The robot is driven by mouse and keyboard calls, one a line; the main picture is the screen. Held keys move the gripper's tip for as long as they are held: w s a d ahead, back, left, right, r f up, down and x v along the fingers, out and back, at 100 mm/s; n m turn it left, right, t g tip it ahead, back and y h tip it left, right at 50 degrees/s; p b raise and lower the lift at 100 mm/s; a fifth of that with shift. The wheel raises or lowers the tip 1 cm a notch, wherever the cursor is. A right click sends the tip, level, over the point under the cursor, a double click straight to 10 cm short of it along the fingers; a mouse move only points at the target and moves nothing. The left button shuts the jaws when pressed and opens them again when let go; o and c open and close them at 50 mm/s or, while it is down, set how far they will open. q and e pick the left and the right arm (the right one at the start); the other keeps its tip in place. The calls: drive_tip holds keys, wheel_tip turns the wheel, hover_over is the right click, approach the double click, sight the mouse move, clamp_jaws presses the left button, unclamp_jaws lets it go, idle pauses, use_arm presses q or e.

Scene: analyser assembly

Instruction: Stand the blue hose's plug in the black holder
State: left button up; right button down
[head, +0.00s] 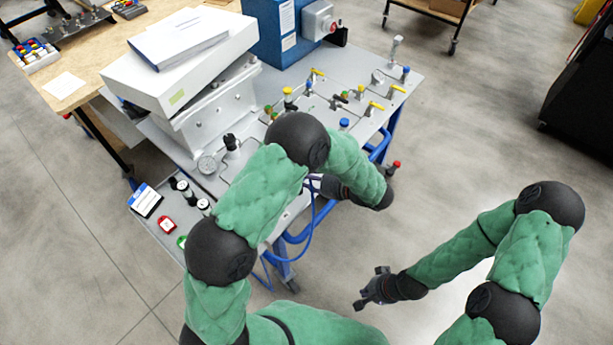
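The blue hose (311,225) hangs in a loop at the front edge of the grey bench and rises to my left gripper (314,182). My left gripper points left over the bench's front edge, with its fingers small and partly lost against the bench. A pale, purplish end piece shows at its fingertips where the hose arrives, and the fingers look closed on it. My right gripper (366,297) is open and empty above the floor, clear of the bench.
A blue unit (280,30) stands behind. Small parts lie at the bench's left corner.

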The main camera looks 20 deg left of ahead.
use_arm(q)
drive_tip(key=shift+w+a+f+b, duration=0.1)
drive_tip(key=shift+a+f+b, duration=0.25)
drive_tip(key=shift+f, duration=0.2)
drive_tip(key=shift+w+a+f+b, duration=0.1)
drive_tip(key=shift+a+f+b, duration=0.25)
drive_tip(key=shift+f, duration=0.15)
idle(0.4)
drive_tip(key=shift+s+f+b, duration=0.1)
drive_tip(key=shift+f+b, duration=0.55)
drive_tip(key=shift+f, duration=0.5)
idle(1.3)
idle(0.4)
drive_tip(key=o, duration=1.2)
drive_tip(key=shift+o, duration=0.2)
drive_tip(key=shift+d, duration=0.1)
drive_tip(key=v, duration=1.1)
drive_tip(key=shift+s+d+r, duration=0.15)
drive_tip(key=shift+d+r, duration=0.1)
drive_tip(key=shift+r, duration=0.15)
